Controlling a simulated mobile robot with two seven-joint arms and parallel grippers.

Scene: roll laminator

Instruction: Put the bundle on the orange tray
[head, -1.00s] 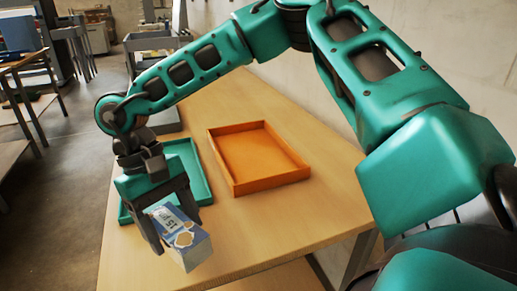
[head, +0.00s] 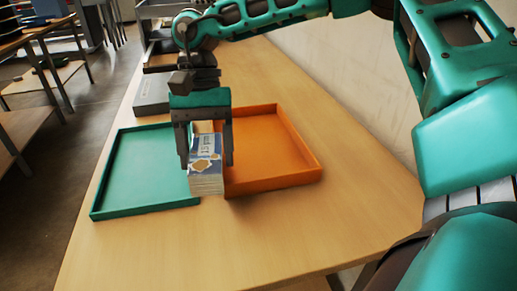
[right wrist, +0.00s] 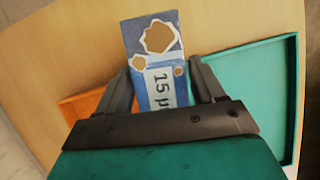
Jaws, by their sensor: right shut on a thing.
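The bundle (head: 206,176) is a blue and white block with brown patches and a printed label. My right gripper (head: 207,160) is shut on it, one finger on each side. In the head view the bundle hangs in front of the gap between the two trays, by the orange tray's left edge. The orange tray (head: 285,180) is empty where it shows; its left part is hidden behind the gripper and bundle. In the right wrist view the bundle (right wrist: 152,65) sticks out beyond the fingers, with the orange tray (right wrist: 85,103) partly visible at left. My left gripper is not in view.
A teal tray (head: 140,175) lies left of the orange one on the wooden table (head: 240,235) and looks empty. A grey machine (head: 152,95) stands behind the trays. The table's front and right are clear. Shelves (head: 25,130) stand at far left.

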